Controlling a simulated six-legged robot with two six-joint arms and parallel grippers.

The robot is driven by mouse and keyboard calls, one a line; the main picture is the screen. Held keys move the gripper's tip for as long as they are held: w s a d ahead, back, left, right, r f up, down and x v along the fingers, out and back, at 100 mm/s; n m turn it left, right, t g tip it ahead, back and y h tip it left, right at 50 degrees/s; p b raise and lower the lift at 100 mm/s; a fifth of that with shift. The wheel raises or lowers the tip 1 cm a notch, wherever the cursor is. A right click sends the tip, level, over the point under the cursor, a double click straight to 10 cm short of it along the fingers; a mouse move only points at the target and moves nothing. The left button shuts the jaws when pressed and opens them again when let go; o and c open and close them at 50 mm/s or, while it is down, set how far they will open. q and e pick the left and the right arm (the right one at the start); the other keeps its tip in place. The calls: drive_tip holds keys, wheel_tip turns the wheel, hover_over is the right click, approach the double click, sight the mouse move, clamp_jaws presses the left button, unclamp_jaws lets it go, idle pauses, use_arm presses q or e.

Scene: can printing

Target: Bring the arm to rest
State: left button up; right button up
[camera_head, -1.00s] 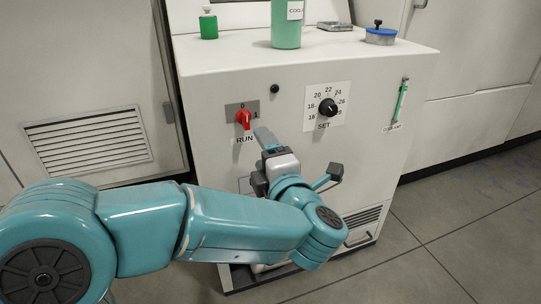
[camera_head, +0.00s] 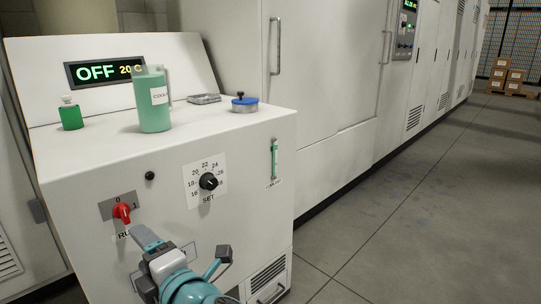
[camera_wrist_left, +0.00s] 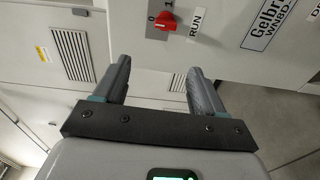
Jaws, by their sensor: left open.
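My left gripper (camera_head: 186,244) is at the bottom of the head view, in front of the white machine's front panel (camera_head: 245,225). Its two fingers are spread apart with nothing between them. They also show open in the left wrist view (camera_wrist_left: 158,85). The red RUN switch (camera_head: 122,213) is on the panel just above and left of the gripper, apart from it. It also shows beyond the fingers in the left wrist view (camera_wrist_left: 166,21). The black SET dial (camera_head: 208,181) is up and right of the gripper. My right gripper is not in view.
The machine's display (camera_head: 105,71) reads OFF and 20 C. On its top stand a green jug (camera_head: 153,105), a small green bottle (camera_head: 70,116), a metal tray (camera_head: 204,99) and a blue-rimmed tin (camera_head: 244,104). Open grey floor (camera_head: 400,220) lies to the right; boxes (camera_head: 507,78) stand far off.

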use_arm(q)
drive_tip(key=w+a+r+m+g+h+p, duration=0.1)
drive_tip(key=w+a+r+m+p, duration=0.3)
drive_tip(key=p, duration=1.1)
wheel_tip(320, 180, down, 10)
drive_tip(key=s+m+h+p, duration=0.3)
drive_tip(key=m+h+p, duration=0.4)
drive_tip(key=p, duration=0.4)
drive_tip(key=s+d+f+m+g+h+p, duration=0.1)
drive_tip(key=s+d+f+m+g+h, duration=0.3)
drive_tip(key=s+d+m, duration=0.3)
drive_tip(key=s+d+f+m+g+h+p, duration=0.2)
drive_tip(key=s+d+f+m+g+h, duration=0.3)
drive_tip(key=s, duration=0.8)
drive_tip(key=d+m+h, duration=0.1)
drive_tip(key=d+m, duration=0.2)
drive_tip(key=d, duration=0.2)
drive_tip(key=shift+f+g, duration=0.3)
drive_tip(key=shift+f, duration=0.05)
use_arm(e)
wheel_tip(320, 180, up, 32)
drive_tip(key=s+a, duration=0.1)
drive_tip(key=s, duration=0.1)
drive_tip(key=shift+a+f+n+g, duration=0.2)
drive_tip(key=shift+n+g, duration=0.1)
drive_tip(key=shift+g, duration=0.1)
